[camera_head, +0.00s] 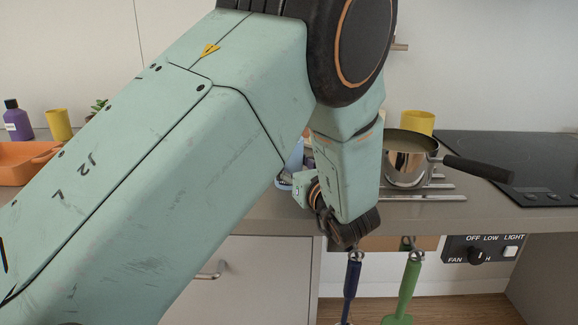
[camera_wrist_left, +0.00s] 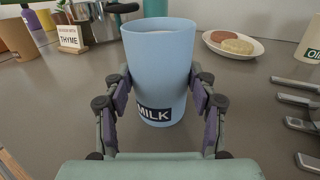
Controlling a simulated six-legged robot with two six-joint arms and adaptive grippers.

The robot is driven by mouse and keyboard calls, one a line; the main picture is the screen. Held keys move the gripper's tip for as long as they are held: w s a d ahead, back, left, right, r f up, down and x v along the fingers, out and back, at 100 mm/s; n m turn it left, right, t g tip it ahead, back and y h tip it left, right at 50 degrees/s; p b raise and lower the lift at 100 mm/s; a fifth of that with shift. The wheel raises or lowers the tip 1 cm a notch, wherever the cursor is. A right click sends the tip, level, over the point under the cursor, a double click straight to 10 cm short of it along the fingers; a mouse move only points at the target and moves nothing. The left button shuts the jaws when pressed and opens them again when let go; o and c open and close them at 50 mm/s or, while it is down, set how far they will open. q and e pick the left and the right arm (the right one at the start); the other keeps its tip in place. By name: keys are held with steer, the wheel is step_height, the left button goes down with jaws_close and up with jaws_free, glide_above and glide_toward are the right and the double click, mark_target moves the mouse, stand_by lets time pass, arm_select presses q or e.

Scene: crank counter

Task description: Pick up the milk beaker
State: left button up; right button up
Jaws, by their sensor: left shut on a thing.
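The milk beaker (camera_wrist_left: 158,65) is a light blue, tapered cup with a dark MILK label, upright in the middle of the left wrist view. My left gripper (camera_wrist_left: 160,90) is shut on it, with one finger pad against each side. Pale contents show just inside the rim. In the head view only a sliver of the beaker (camera_head: 293,158) shows behind my left arm, which hides most of it. I cannot tell whether its base touches the counter. My right gripper is in neither view.
A steel saucepan (camera_head: 408,168) stands right of my arm, its black handle (camera_head: 478,168) pointing toward the hob (camera_head: 500,150). A plate with round patties (camera_wrist_left: 233,46) lies behind the beaker. A THYME label (camera_wrist_left: 70,37) and metal bars (camera_wrist_left: 297,100) flank it.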

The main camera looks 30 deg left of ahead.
arm_select(q)
steer(key=shift+r, duration=0.1)
stand_by(0.3)
steer(key=shift+a+r, duration=0.1)
steer(key=shift+r, duration=0.35)
step_height(320, 180, up, 9)
steer(key=p, duration=0.2)
stand_by(0.5)
steer(key=shift+f, duration=0.1)
